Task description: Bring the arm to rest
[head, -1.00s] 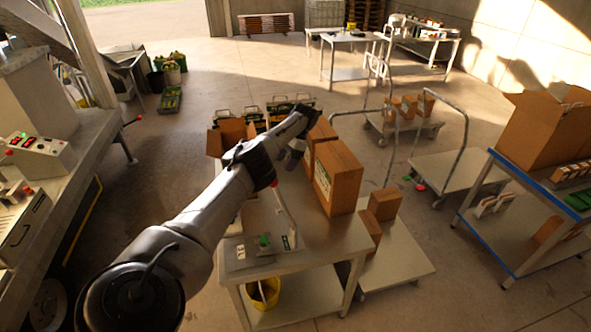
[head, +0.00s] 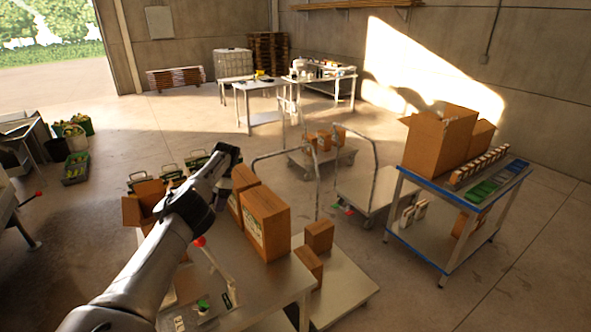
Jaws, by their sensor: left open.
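My left arm (head: 150,270) reaches in from the lower left over the steel table. Its gripper (head: 229,153) is open, at the far end of the arm, beside the upper left of two closed brown cartons. I see nothing held in it, but the fingers are small and dark and the arm partly hides what is behind. The nearer carton (head: 266,226) and the farther carton (head: 243,180) stand upright on the table (head: 262,292). I cannot tell whether the gripper touches the farther carton. My right gripper is out of view.
An open carton (head: 143,206) stands left of my arm. A platform trolley (head: 345,290) with small boxes (head: 319,236) is right of the table. A blue-edged table (head: 440,182) with a large open carton (head: 437,145) stands farther right. Open floor lies beyond.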

